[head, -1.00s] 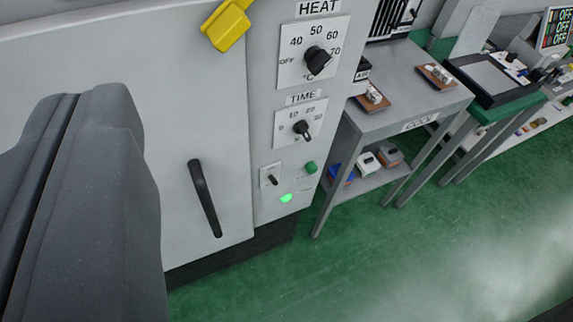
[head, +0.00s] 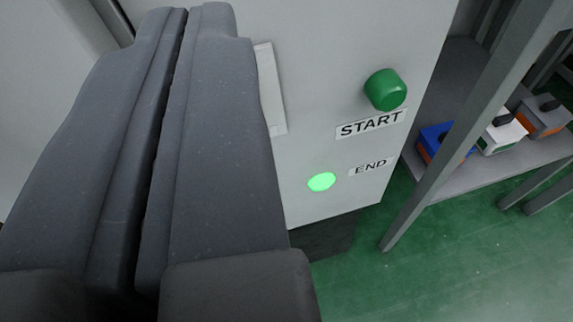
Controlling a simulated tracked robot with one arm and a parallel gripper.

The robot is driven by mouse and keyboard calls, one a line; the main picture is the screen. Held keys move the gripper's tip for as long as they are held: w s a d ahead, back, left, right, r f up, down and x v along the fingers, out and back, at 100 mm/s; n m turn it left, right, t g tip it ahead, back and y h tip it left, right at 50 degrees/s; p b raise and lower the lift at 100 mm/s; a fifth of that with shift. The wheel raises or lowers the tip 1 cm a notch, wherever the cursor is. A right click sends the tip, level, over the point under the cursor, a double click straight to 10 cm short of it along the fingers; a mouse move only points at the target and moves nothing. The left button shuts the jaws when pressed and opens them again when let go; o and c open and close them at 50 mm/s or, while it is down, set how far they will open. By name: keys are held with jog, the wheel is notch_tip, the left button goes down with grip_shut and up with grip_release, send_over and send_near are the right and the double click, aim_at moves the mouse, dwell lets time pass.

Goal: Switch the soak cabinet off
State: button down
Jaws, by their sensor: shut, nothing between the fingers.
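The soak cabinet's light grey control panel (head: 330,50) fills the upper middle of the head view. On it are a green START button (head: 386,90) and a lit green lamp (head: 321,182) beside the END label. My gripper (head: 188,12) is shut and empty, with its fingers close to the panel on the left. A pale switch plate (head: 270,90) shows only its right edge, since my gripper covers the rest. The toggle on that plate is hidden. I cannot tell whether my fingertips touch it.
A grey metal stand (head: 450,140) is to the right, with blue, white and orange boxes on its lower shelf. The green floor (head: 440,265) is open at the lower right. The cabinet's dark base (head: 330,236) is below the panel.

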aim_at(241, 26)
jog(key=f, duration=0.4)
jog(key=shift+s+d+f, duration=0.1)
jog(key=shift+s+d, duration=0.3)
jog(key=shift+w, duration=0.1)
jog(key=w, duration=0.3)
jog(key=w+b, duration=0.1)
jog(key=w, duration=0.2)
jog(key=w+f, duration=0.1)
jog(key=w, duration=0.2)
jog(key=shift+w+d+f+b, duration=0.1)
jog(key=shift+w+d+b, duration=0.05)
jog(key=shift+w+b, duration=0.25)
jog(key=shift+s+a+f+b, duration=0.2)
jog(key=shift+s+f+b, duration=0.2)
jog(key=shift+f, duration=0.5)
jog(key=shift+s+a+f+b, duration=0.2)
jog(key=shift+s+f, duration=0.25)
jog(key=shift+f, duration=0.4)
